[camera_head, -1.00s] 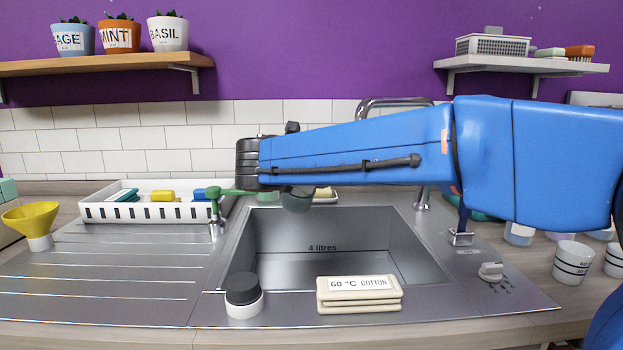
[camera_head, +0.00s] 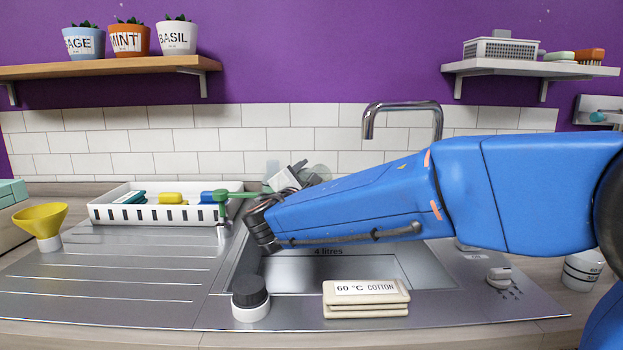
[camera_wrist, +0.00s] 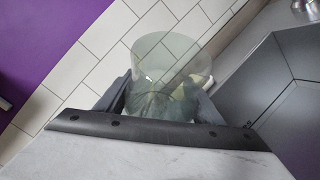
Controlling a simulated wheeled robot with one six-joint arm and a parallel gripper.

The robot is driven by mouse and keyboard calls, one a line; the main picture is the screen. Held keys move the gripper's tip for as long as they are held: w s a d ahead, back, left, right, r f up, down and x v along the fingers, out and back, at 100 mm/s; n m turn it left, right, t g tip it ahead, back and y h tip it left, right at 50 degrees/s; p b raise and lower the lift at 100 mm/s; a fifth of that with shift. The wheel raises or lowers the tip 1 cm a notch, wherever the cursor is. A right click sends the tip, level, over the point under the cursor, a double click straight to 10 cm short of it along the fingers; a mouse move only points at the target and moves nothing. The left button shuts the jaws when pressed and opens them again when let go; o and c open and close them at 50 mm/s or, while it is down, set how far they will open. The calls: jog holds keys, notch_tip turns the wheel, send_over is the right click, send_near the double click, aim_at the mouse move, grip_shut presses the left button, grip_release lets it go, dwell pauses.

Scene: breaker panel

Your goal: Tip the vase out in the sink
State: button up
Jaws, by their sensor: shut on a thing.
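The vase (camera_wrist: 172,55) is clear, pale greenish glass. In the wrist view it stands out between the two dark fingers of my gripper (camera_wrist: 160,103), which is shut on it.
A chrome tap (camera_head: 402,108) rises behind my arm. On the front rim are folded cloths (camera_head: 366,298) and a black-capped pot (camera_head: 250,297). A white rack (camera_head: 150,212) with a green-handled brush (camera_head: 237,194) and a yellow funnel (camera_head: 41,222) are left. The drainer (camera_head: 140,275) is mostly clear.

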jog(key=shift+s+d+f+m+t+h, duration=0.15)
jog(key=shift+f+m+t+h, duration=0.25)
jog(key=shift+m, duration=0.5)
jog(key=shift+s+d+f+m+t+h, duration=0.15)
jog(key=shift+f+m+t+h, duration=0.15)
jog(key=shift+m, duration=0.3)
jog(key=shift+s+d+f+m+t+h, duration=0.15)
jog(key=shift+f+m+t+h, duration=0.1)
jog(key=shift+m+t, duration=0.25)
jog(key=shift+r+m, duration=0.25)
jog(key=shift+m, duration=0.05)
jog(key=shift+s+r, duration=0.1)
jog(key=shift+r, duration=0.05)
jog(key=shift+s+d+r+m+h, duration=0.15)
jog(key=shift+s+r+m+h, duration=0.1)
jog(key=shift+r+m+h, duration=0.55)
jog(key=shift+s+d+r+m+h, duration=0.15)
jog(key=shift+s+r+m+h, duration=0.15)
jog(key=shift+m, duration=0.8)
dwell(3.0)
